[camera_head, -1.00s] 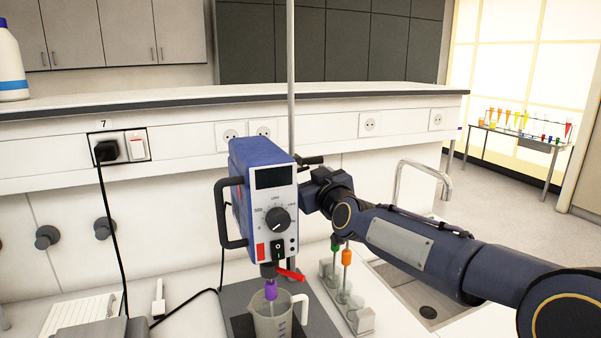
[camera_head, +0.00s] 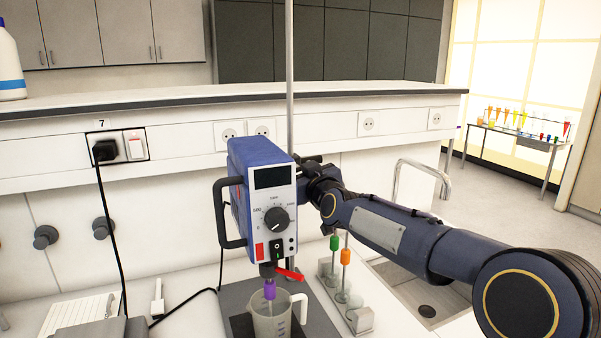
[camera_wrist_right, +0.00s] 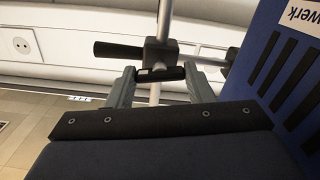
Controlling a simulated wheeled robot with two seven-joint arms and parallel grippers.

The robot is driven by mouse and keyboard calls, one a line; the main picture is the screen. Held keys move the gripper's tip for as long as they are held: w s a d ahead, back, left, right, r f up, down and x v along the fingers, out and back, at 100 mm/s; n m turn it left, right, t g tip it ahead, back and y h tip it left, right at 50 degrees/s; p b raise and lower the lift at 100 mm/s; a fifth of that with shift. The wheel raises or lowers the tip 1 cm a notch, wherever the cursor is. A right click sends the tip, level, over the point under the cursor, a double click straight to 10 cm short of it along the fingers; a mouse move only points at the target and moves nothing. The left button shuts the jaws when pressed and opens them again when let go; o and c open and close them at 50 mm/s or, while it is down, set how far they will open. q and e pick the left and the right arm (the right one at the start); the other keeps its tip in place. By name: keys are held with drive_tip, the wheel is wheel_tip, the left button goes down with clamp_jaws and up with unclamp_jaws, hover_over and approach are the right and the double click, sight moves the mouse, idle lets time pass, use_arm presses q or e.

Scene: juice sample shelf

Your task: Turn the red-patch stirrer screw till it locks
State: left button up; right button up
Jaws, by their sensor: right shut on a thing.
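The blue stirrer (camera_head: 262,190) has a dial and a red patch (camera_head: 260,251) on its front. It hangs on a tall metal rod (camera_head: 290,90) over a clear beaker (camera_head: 270,318). In the right wrist view a dark clamp (camera_wrist_right: 160,52) sits on the rod, with a black handle (camera_wrist_right: 118,50) sticking out to the left. My right gripper (camera_wrist_right: 158,76) is shut on a dark, flat screw head (camera_wrist_right: 160,74) at the clamp's near side. In the head view the stirrer's body partly hides the clamp and my right fingertips. My left gripper is not in view.
A small rack with green (camera_head: 334,243) and orange (camera_head: 345,257) topped pieces stands right of the beaker. A black cable (camera_head: 112,220) hangs at the left.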

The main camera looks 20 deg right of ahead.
drive_tip(key=shift+o, duration=0.2)
drive_tip(key=m+b, duration=0.1)
drive_tip(key=m, duration=0.1)
drive_tip(key=shift+m, duration=0.3)
drive_tip(key=o, duration=1)
drive_tip(key=shift+c, duration=0.2)
drive_tip(key=shift+s, duration=0.1)
drive_tip(key=s, duration=0.7)
drive_tip(key=shift+s+a+p, duration=0.25)
drive_tip(key=shift+s+p, duration=0.05)
drive_tip(key=shift+s, duration=0.05)
